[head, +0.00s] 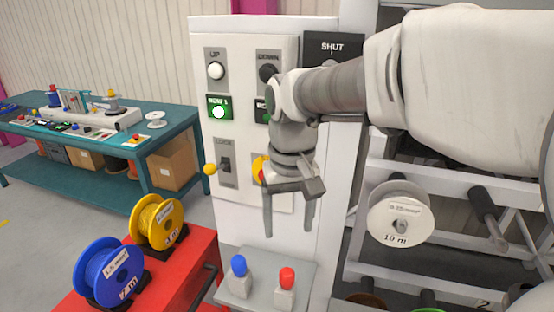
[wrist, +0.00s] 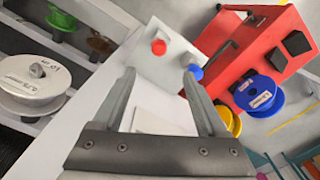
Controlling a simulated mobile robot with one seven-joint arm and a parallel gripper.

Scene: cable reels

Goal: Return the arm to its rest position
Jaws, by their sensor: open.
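My gripper (head: 288,212) hangs in front of the white control panel (head: 247,195), fingers pointing down, apart and empty. It is above the small grey shelf (head: 262,302) that carries a blue knob (head: 238,265) and a red knob (head: 287,278). In the wrist view my gripper (wrist: 160,95) is open, with the red knob (wrist: 159,47) and blue knob (wrist: 195,72) beyond its fingertips. My arm comes in from the upper right and covers part of the panel, including some of the right-hand buttons.
A white reel (head: 399,213) marked 10 m hangs on the rack at right, close to my arm. A red cart (head: 180,270) holds a yellow reel (head: 156,221) and a blue reel (head: 108,272). A teal workbench (head: 165,130) stands at left. Floor between bench and cart is clear.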

